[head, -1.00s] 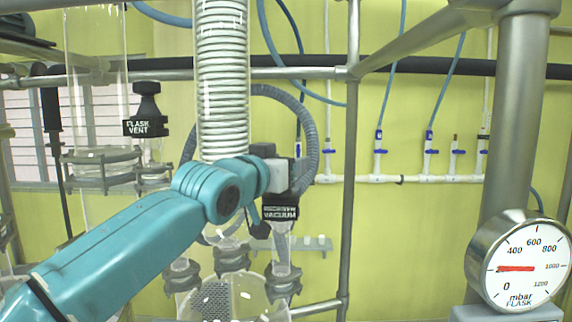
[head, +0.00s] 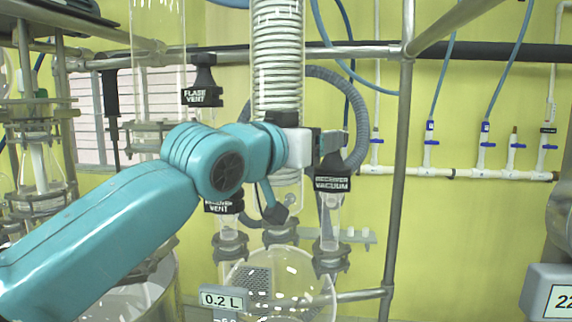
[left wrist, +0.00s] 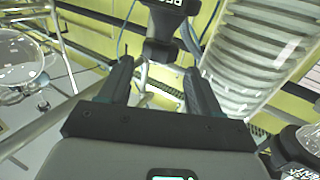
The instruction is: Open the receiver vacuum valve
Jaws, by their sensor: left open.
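The receiver vacuum valve, with its black label (head: 332,184), sits on a glass neck above the round receiver flask (head: 290,285). In the head view my left gripper (head: 331,142) is at the level of its black top, just above the label, and partly hides it. In the left wrist view the gripper (left wrist: 156,62) is open, with one finger on each side of the black valve knob (left wrist: 159,50). I cannot tell whether the fingers touch it. The valve's label shows at the top edge, partly cut off. My right gripper is not in view.
The flask vent valve (head: 202,96) is at the upper left. A glass coil column (head: 277,60) rises just behind my wrist. A grey corrugated hose (head: 361,130) curves behind the valve. A metal post (head: 402,170) stands to its right.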

